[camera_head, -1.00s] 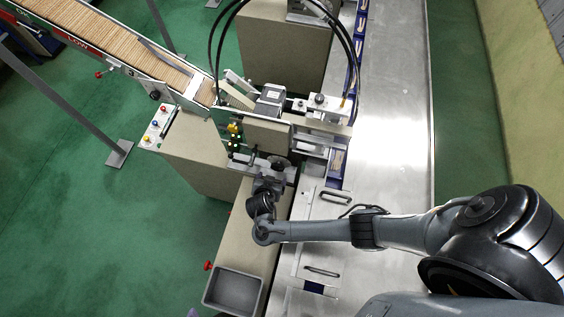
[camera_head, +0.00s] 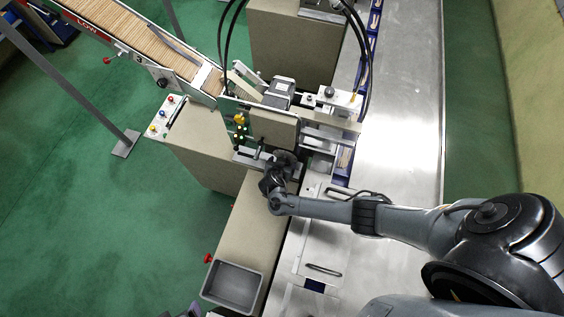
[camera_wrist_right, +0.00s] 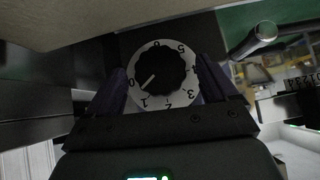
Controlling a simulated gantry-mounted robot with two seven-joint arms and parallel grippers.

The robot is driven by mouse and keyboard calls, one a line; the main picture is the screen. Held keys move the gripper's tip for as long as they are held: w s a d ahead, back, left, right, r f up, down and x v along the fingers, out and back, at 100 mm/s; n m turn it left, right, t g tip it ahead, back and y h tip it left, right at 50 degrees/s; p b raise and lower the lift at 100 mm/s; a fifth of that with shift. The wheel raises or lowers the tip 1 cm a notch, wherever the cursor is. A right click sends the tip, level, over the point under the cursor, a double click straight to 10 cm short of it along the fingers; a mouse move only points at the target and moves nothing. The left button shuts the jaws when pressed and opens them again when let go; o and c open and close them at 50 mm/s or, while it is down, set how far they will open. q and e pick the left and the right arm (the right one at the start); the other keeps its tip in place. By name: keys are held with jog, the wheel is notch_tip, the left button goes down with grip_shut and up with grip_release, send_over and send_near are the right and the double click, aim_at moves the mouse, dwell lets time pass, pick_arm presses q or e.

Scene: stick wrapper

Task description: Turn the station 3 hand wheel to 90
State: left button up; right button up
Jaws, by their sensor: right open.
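In the right wrist view, a black knob (camera_wrist_right: 166,70) sits in a white dial ring (camera_wrist_right: 183,97) numbered 0 to 5. Its white pointer line lies between 0 and 1. My right gripper (camera_wrist_right: 163,84) is open, with one dark finger on each side of the dial. I cannot tell whether the fingers touch it. In the head view, my right gripper (camera_head: 281,164) is at the front of the machine, below the small coloured lights, and hides the knob. No 90 mark or station number is legible. A dark purplish part, possibly my left gripper (camera_head: 190,310), shows at the bottom edge.
A slatted conveyor (camera_head: 150,47) comes in from the upper left. A grey tray (camera_head: 232,283) is at the bottom, near a red knob (camera_head: 208,258). A metal table (camera_head: 405,110) runs along the right. In the wrist view, a metal rod (camera_wrist_right: 254,39) is right of the dial.

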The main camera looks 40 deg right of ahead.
jog(key=shift+c, duration=1.2)
jog(key=c, duration=0.8)
jog(key=n+g+h+b, duration=0.1)
jog(key=g+b, duration=0.1)
jog(key=b, duration=0.2)
jog(key=n+g+h+b, duration=0.2)
jog(key=b, duration=0.3)
jog(key=w+n+g+h+b, duration=0.1)
jog(key=g+h+b, duration=0.1)
jog(key=b, duration=0.2)
jog(key=shift+w+a+f+n+g+b, duration=0.1)
jog(key=shift+a+f+n+g+b, duration=0.2)
jog(key=shift+a+b, duration=0.05)
